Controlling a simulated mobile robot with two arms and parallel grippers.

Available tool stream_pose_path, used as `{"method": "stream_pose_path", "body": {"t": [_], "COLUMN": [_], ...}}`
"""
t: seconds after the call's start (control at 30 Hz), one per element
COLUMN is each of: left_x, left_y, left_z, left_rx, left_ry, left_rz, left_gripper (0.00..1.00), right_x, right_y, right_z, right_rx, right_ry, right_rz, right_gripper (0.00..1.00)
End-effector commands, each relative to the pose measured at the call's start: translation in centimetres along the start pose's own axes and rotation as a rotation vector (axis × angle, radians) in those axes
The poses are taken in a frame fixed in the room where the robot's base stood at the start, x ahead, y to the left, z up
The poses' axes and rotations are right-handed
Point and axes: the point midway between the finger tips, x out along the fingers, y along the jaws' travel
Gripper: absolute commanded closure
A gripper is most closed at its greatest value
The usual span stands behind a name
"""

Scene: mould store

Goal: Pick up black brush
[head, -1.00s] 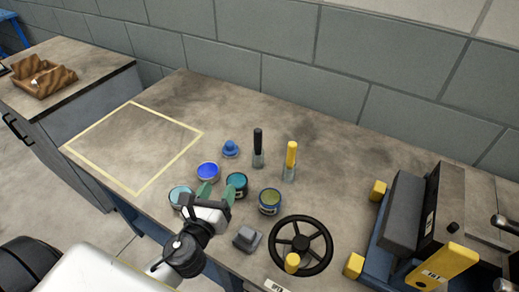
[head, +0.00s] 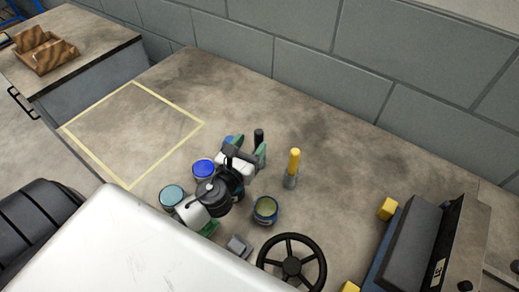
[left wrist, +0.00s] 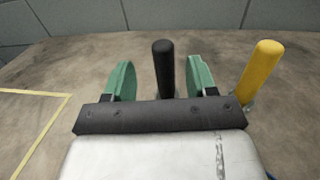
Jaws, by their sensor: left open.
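The black brush (head: 259,136) stands upright on the workbench, its lower part hidden by my left gripper in the head view. I see no grip on the brush. My right gripper is not in view.
A yellow-handled brush (head: 293,166) stands just right of the black one. Paint tins, including a blue one (head: 204,169) and an olive one (head: 265,210), stand around my arm. A black handwheel (head: 292,262) is in front. The taped rectangle (head: 165,94) is empty.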

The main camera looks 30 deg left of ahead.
Motion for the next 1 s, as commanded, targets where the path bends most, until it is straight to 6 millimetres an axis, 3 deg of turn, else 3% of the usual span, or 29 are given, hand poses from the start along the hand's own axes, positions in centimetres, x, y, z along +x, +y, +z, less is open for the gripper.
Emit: {"method": "stream_pose_path", "body": {"t": [0.13, 0.43, 0.77, 1.0], "left_x": [1.1, 5.2, 5.9, 5.9], "left_y": [-0.1, -0.4, -0.4, -0.4], "left_z": [0.1, -0.1, -0.2, -0.2], "left_rx": [-0.001, -0.001, -0.001, -0.001], "left_ry": [-0.001, -0.002, 0.000, 0.000], "left_rz": [0.000, 0.001, 0.000, 0.000], "left_gripper": [0.43, 0.43, 0.43, 0.80], "right_x": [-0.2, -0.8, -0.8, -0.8], "right_y": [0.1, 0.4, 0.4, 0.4], "right_z": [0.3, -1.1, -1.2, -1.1], "right_rx": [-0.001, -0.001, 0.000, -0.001], "right_ry": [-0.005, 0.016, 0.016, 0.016], "right_rz": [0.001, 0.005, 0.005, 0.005], "right_gripper": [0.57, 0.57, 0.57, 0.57]}}
